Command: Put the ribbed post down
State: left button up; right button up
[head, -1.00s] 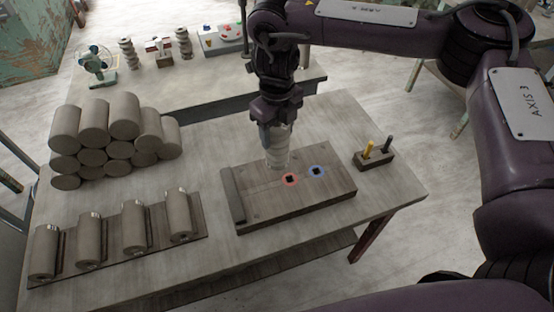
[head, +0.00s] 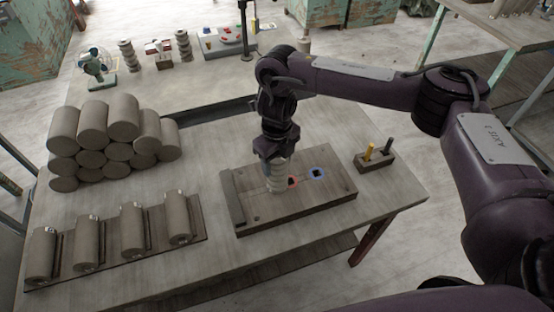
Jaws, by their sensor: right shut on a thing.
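My right gripper (head: 275,158) points down over the wooden board (head: 325,192) and is shut on the ribbed post (head: 277,180). The post is pale and upright, and its top is hidden in the jaws. Its lower end is at the board's left-middle part, just left of the red-ringed square hole (head: 293,182). I cannot tell whether the post touches the board. A blue-ringed square hole (head: 316,174) lies farther right on the board. My left gripper is not in view.
A pile of clay cylinders (head: 108,130) stands at the table's left. In front of it, several cylinders lie on a rack (head: 195,222). A small holder (head: 374,163) with a yellow and a dark peg stands right of the board.

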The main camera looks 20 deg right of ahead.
jog(key=shift+f, duration=0.1)
jog(key=o, duration=1.4)
jog(key=shift+r, duration=0.35)
notch_tip(320, 180, up, 12)
jog(key=shift+f, duration=0.2)
jog(key=shift+s+f, duration=0.1)
